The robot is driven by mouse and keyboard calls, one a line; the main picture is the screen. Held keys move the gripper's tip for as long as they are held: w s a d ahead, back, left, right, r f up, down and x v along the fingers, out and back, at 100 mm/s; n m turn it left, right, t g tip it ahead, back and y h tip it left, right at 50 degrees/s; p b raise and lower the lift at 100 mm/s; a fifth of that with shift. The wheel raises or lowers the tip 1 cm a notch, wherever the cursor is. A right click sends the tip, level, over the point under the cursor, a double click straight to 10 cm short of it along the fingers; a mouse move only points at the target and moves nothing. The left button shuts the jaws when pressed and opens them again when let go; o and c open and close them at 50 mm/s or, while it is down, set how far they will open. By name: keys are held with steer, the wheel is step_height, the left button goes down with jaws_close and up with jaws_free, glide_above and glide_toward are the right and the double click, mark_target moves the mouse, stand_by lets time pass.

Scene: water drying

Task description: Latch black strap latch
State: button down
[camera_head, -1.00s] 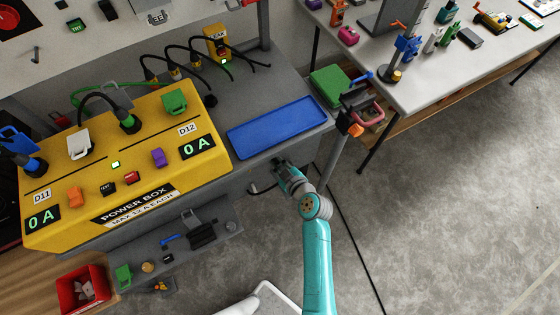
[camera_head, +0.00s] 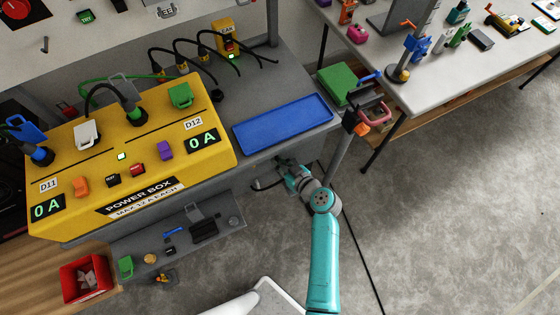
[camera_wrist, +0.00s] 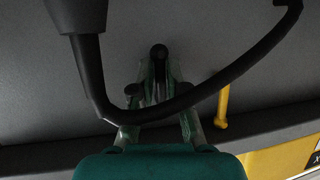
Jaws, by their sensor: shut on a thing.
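My gripper (camera_head: 283,163) is at the front edge of the grey workbench, below the blue tray. In the wrist view, its narrow fingers (camera_wrist: 158,85) are close together with a small dark piece at their tips. A black strap latch (camera_wrist: 205,95) shows there as a curved black band with a thicker block at the upper left. It crosses in front of the fingers. The exact contact is hard to see in the dark. In the head view, a black loop (camera_head: 262,185) hangs beside the gripper under the bench edge.
The blue tray (camera_head: 283,125) lies empty on the bench above my gripper. The yellow power box (camera_head: 130,160) stands at left. A shelf (camera_head: 180,243) with small parts is below. A yellow post (camera_wrist: 222,106) is right of the fingers. Open floor (camera_head: 450,200) lies at right.

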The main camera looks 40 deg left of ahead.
steer(key=shift+f, duration=0.1)
steer(key=c, duration=1.2)
jaws_free()
steer(key=v, duration=1.2)
